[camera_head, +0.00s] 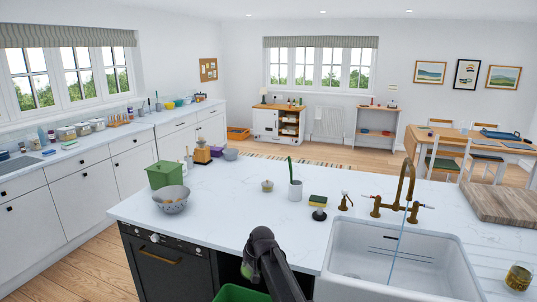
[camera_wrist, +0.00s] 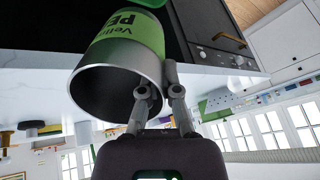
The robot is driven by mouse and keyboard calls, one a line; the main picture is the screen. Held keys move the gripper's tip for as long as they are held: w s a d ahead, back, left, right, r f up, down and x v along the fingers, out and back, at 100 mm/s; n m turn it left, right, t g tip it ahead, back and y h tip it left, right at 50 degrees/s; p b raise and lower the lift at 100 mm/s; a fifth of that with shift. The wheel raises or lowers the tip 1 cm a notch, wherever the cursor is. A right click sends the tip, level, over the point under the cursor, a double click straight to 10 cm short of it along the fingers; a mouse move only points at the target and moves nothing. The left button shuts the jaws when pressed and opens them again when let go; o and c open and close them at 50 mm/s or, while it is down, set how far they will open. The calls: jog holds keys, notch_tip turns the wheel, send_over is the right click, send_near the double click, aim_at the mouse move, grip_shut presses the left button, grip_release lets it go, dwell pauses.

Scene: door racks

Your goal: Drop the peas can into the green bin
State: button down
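The peas can (camera_wrist: 125,52), metal with a green label, fills the upper middle of the wrist view with its hollow end facing the camera. My gripper (camera_wrist: 158,82) has one finger inside the can's rim and one outside, pinching the wall. A green bin (camera_head: 240,293) shows partly at the bottom of the head view, below the counter edge beside my arm. A green patch (camera_wrist: 152,3) beyond the can in the wrist view may be this bin.
A dark oven (camera_head: 165,265) is under the counter's left end.

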aim_at(245, 277)
jog(key=shift+f+b, duration=2.85)
jog(key=shift+f, duration=0.05)
jog(key=c, duration=0.7)
grip_release()
jog(key=shift+r, duration=0.15)
